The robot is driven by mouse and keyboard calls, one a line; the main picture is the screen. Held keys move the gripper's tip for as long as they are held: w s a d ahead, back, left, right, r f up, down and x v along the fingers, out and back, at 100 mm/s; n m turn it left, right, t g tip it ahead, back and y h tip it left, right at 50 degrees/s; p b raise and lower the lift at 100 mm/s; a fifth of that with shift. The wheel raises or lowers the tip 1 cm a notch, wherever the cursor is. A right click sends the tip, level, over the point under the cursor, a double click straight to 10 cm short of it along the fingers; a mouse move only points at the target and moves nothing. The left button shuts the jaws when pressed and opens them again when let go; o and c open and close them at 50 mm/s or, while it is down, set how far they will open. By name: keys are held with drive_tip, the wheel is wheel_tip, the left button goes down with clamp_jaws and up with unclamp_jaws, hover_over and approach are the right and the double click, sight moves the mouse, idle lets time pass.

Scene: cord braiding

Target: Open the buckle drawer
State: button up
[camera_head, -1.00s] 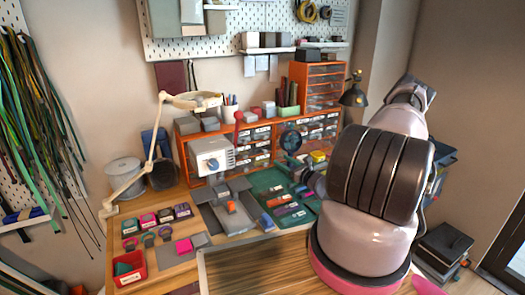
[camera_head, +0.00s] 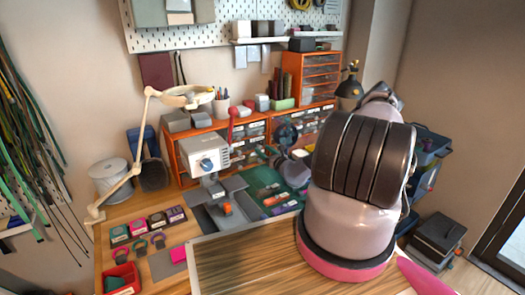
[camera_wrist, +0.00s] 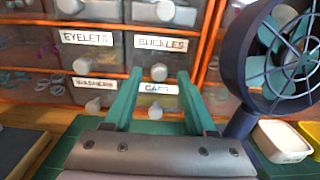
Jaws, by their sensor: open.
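The buckle drawer (camera_wrist: 150,56), labelled BUCKLES, is in the wrist view in the upper middle of an orange-framed cabinet, and looks shut. Its pale round knob (camera_wrist: 159,71) shows just below the label. My gripper (camera_wrist: 160,73) has two teal fingers, open and empty, pointing at the cabinet. In the picture the knob lies between the fingertips; whether they reach around it or stop short I cannot tell.
Drawers labelled EYELETS (camera_wrist: 88,48), WASHERS (camera_wrist: 95,92) and CAPS (camera_wrist: 160,98) surround it. A dark fan (camera_wrist: 290,60) stands close on the right, with a white dish (camera_wrist: 282,140) beside its base. In the head view a lamp (camera_head: 147,130) and a white-grey machine (camera_head: 205,152) stand left.

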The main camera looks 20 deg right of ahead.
drive_tip(key=shift+w+a, duration=0.15)
drive_tip(key=shift+w, duration=0.5)
clamp_jaws()
idle(1.0)
